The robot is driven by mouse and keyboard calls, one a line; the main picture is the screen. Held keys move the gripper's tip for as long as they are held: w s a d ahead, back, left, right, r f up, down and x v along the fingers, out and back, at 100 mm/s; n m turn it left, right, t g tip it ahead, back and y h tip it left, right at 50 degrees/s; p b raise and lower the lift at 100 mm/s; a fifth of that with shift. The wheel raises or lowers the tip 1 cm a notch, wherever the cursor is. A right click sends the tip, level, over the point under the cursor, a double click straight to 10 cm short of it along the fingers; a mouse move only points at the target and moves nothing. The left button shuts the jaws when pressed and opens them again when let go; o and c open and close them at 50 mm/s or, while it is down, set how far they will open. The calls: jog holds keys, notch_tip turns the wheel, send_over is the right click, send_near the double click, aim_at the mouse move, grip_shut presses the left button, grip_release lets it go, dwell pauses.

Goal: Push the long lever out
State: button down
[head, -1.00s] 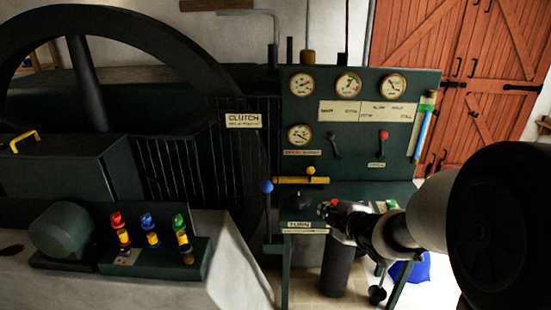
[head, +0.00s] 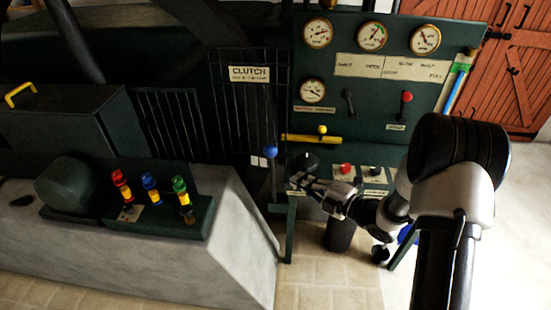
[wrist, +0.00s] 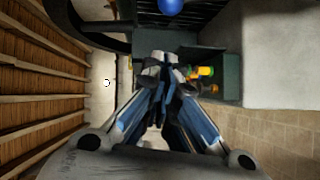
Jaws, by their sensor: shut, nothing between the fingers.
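The long lever (head: 273,178) stands upright with a blue ball knob (head: 271,152), just left of the green control desk and below the CLUTCH plate (head: 249,74). In the wrist view the blue knob (wrist: 170,5) shows at the top edge, beyond the fingers; the lever's shaft is not clear there. My gripper (head: 298,180) is shut and empty, just right of the lever and a little below knob height. Its closed fingertips (wrist: 163,60) show in the wrist view. I see no clear contact with the lever.
The desk has a red button (head: 345,169) and a dark round knob (head: 303,161) near my gripper. A yellow bar (head: 312,139) lies behind. Red, blue and green-topped handles (head: 152,188) stand on a box at left. Tiled floor (head: 325,285) is open in front.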

jog(key=w+d+b+x, duration=0.1)
jog(key=w+b+x, duration=0.1)
jog(key=x, duration=1.1)
jog(key=shift+d+f, duration=0.2)
jog(key=shift+d, duration=0.2)
jog(key=shift+w, duration=0.15)
